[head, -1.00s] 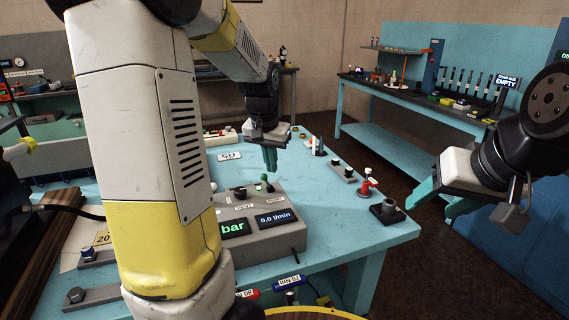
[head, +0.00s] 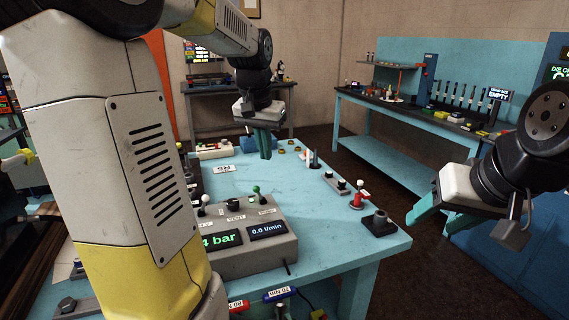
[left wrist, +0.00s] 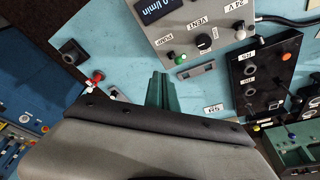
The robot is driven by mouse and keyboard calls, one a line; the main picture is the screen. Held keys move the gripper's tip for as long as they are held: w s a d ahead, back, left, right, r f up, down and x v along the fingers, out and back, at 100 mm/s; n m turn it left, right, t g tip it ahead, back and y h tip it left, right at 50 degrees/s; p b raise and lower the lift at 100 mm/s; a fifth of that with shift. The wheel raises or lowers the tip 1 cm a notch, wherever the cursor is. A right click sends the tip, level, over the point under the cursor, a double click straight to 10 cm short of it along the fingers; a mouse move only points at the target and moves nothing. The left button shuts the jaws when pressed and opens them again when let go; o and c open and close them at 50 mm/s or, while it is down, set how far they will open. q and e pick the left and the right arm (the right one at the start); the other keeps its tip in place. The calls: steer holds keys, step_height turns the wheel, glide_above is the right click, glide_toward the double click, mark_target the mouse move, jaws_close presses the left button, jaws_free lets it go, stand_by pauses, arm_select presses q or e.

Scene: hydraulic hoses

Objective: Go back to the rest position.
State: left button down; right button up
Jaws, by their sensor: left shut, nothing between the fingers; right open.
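My left gripper (head: 264,146) is shut and empty, pointing down above the far part of the blue table (head: 330,232). My right gripper (head: 424,212) is open and empty, off the table's right edge. The grey control box (head: 240,258) stands on the table in front of my left gripper, with displays reading "4 bar" and "0.0 l/min". My left arm hides much of the table's left side.
A red-based fitting (head: 358,200) and a dark block (head: 380,223) stand along the table's right edge. Dark floor is clear between the benches.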

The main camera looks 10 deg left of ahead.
arm_select(q)
steer(key=shift+v, duration=0.9)
steer(key=shift+s+a, duration=0.1)
steer(key=shift+s, duration=0.1)
steer(key=s+d+f+t+h, duration=0.1)
steer(key=s+d, duration=0.2)
steer(key=s, duration=0.6)
steer(key=s+d+f+t+h, duration=0.1)
steer(key=s+d, duration=0.3)
steer(key=s, duration=0.5)
steer(key=shift+d+f+n+t, duration=0.15)
steer(key=shift+f+n+t, duration=0.3)
steer(key=shift+t, duration=0.15)
